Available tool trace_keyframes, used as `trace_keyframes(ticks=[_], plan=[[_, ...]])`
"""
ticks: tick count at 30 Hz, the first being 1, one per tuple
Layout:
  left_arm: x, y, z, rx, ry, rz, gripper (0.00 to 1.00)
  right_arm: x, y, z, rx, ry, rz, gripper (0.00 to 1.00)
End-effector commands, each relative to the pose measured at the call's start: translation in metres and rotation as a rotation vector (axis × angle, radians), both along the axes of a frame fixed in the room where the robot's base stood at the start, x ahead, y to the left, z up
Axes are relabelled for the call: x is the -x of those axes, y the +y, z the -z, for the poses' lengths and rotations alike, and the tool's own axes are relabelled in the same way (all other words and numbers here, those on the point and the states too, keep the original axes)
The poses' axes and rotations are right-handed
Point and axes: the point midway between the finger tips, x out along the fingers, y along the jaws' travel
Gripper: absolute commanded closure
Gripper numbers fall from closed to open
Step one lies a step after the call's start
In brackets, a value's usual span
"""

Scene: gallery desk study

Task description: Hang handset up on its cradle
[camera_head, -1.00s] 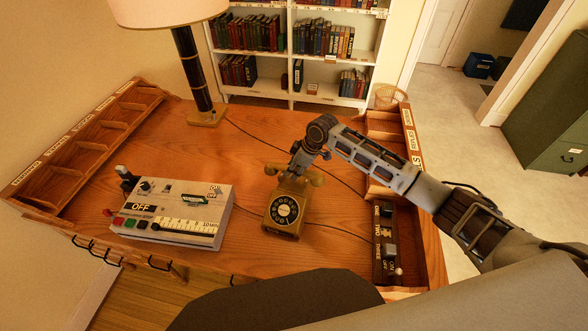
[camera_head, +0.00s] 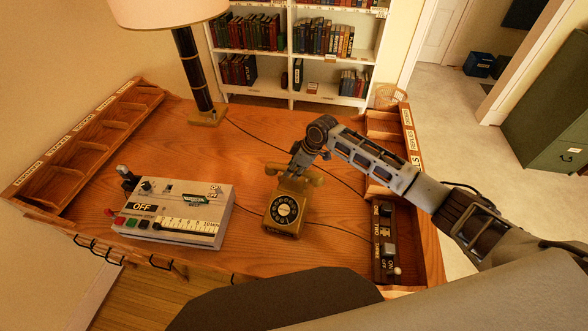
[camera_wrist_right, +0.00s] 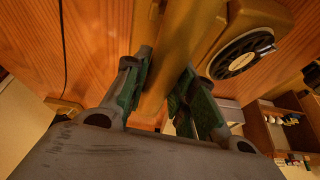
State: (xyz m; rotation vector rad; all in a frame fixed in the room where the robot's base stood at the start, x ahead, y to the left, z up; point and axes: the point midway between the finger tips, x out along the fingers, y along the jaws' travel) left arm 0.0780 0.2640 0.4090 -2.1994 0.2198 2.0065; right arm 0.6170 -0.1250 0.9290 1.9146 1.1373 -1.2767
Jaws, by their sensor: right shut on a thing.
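The mustard-coloured rotary telephone (camera_head: 283,222) stands on the wooden desk, its dial facing me. Its matching handset (camera_head: 315,179) lies crosswise at the top rear of the telephone, over the cradle. My right gripper (camera_head: 297,173) comes from above and is shut on the middle of the handset. In the right wrist view the green-padded fingers (camera_wrist_right: 163,92) stand on both sides of the handset's bar (camera_wrist_right: 179,45), with the telephone's dial (camera_wrist_right: 240,52) beside it. The gripper hides the cradle, so I cannot tell whether the handset touches it. My left gripper is not in view.
A grey control box (camera_head: 180,213) stands left of the telephone, and a dark switch panel (camera_head: 387,243) to its right. A lamp (camera_head: 190,65) stands at the back left. Cables cross the desk behind. Wooden trays (camera_head: 85,140) line the left edge.

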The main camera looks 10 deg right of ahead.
Motion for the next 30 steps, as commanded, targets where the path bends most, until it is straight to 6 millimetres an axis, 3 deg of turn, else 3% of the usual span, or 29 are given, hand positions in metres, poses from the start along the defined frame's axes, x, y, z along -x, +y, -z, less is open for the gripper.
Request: trace_keyframes(ticks=[30], plan=[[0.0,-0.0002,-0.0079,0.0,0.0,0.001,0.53,-0.0007,0.0004,-0.0009,-0.001,-0.002,-0.001,1.0]])
